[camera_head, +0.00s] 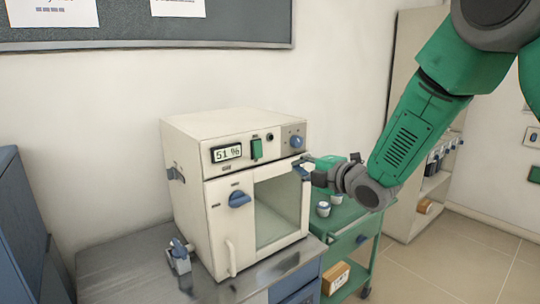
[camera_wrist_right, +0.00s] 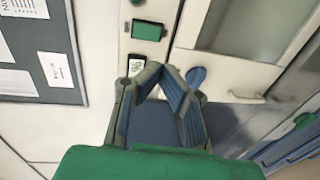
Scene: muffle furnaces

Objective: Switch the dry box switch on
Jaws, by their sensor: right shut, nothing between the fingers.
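The dry box (camera_head: 188,152) is a cream cabinet with a glass door, standing on a grey bench. Its front panel carries a display reading 51 % (camera_head: 227,152), a green switch (camera_head: 257,149) and a small blue-grey knob (camera_head: 297,141). The green switch also shows in the right wrist view (camera_wrist_right: 147,31), beyond the fingertips; I cannot tell which way it is set. My right gripper (camera_head: 302,163) is shut and empty near the box's upper right front, below the small knob and right of the switch. Its fingertips (camera_wrist_right: 163,70) meet in the wrist view. My left gripper is not visible.
A larger blue knob (camera_head: 239,199) and a pale handle (camera_head: 230,257) are on the box's lower front. A green cart (camera_head: 345,216) with small jars stands to the right. A blue cabinet (camera_head: 25,230) is at the left. A small blue-handled item (camera_head: 179,256) sits on the bench.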

